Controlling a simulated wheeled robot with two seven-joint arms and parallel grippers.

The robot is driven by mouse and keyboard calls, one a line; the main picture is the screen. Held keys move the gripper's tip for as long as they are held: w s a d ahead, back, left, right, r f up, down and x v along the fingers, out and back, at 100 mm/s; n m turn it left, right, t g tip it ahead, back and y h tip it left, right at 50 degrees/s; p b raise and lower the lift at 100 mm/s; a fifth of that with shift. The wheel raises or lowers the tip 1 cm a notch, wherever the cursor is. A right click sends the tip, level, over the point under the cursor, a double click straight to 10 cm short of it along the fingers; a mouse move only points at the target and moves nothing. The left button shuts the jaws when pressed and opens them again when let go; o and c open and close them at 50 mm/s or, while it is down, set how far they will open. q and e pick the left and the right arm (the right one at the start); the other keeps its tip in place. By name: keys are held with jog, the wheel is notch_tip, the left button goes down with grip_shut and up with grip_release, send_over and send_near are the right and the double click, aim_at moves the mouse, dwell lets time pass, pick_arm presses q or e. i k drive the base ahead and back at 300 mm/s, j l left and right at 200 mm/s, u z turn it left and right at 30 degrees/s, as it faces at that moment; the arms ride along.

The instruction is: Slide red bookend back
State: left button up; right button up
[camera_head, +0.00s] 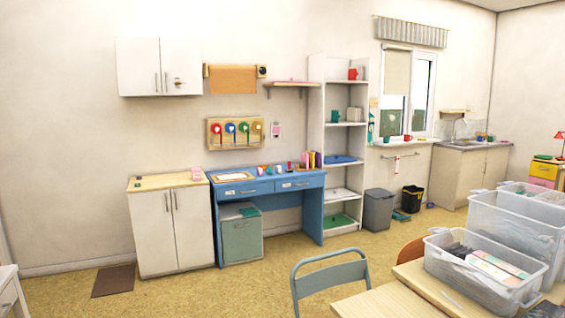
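The blue desk (270,177) stands against the far wall. Small coloured items stand near its right end, in front of the white shelf unit. A small reddish-pink upright piece (304,159) stands there next to purple and yellow upright items (315,159), which look like books. A thin red upright item (289,166) stands a little to their left. All are too small in view to tell for certain which is the red bookend, or whether it touches the books. Neither of my grippers is in view.
A grey-green chair (330,280) and a wooden table (375,302) with clear plastic bins (480,268) stand in the right foreground. A white cabinet (171,230) is left of the desk. A brown mat (113,281) lies on the floor. Open floor lies before the desk.

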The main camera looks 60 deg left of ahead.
aim_at(352, 72)
jog(key=u, duration=1.75)
